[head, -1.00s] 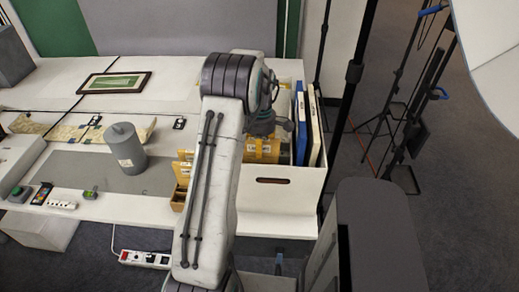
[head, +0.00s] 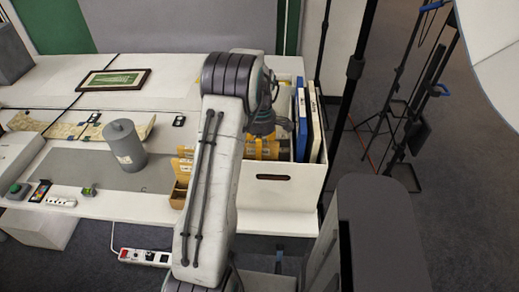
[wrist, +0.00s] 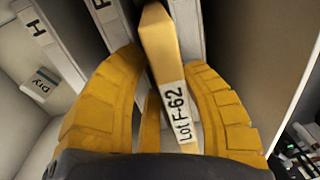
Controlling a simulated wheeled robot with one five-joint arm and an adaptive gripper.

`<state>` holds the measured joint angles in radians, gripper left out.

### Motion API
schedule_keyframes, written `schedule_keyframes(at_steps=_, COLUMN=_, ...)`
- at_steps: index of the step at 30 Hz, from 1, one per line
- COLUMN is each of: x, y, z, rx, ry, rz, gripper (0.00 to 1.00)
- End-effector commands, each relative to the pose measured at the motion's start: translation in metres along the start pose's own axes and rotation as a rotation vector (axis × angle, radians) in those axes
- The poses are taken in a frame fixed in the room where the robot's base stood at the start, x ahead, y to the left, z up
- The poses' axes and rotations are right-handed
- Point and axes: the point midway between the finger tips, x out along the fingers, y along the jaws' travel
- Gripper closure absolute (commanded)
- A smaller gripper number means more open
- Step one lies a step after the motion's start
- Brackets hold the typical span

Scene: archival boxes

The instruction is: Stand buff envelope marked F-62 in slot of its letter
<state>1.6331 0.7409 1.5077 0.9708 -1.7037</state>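The buff envelope labelled "Lot F-62" (wrist: 160,50) stands edge-up between my gripper's two yellow fingers (wrist: 166,65) in the wrist view. Its label faces me near the palm. The fingers lie close on both sides of it; I cannot tell whether they press on it. A divider tab lettered H (wrist: 36,29) is at the left. Another tab beside the envelope reads as F (wrist: 100,5), cut by the frame's top. In the head view my gripper (head: 262,128) is down in the white box (head: 275,195), its fingertips hidden.
Blue and white folders (head: 308,125) stand upright at the box's right side. A small brown box (head: 179,190) is left of my arm. A grey cylinder (head: 126,147) stands on the desk mat. A black stand pole (head: 348,90) rises right of the box.

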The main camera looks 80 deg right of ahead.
Motion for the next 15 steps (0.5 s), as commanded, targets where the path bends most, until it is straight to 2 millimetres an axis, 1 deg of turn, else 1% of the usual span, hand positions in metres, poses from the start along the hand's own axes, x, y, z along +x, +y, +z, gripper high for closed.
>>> schedule_keyframes(at_steps=1, x=-0.0001, y=0.0000, z=0.0000, rx=0.000, ry=0.000, rz=0.000, gripper=0.60)
schedule_keyframes(at_steps=3, x=-0.0001, y=0.0000, z=0.0000, rx=0.000, ry=0.000, rz=0.000, gripper=0.55)
schedule_keyframes(at_steps=11, x=-0.0009, y=0.0001, z=0.0000, rx=0.000, ry=0.000, rz=0.000, gripper=0.55)
schedule_keyframes(at_steps=15, x=-0.0096, y=0.0006, z=0.0001, rx=0.000, ry=0.000, rz=0.002, gripper=0.55)
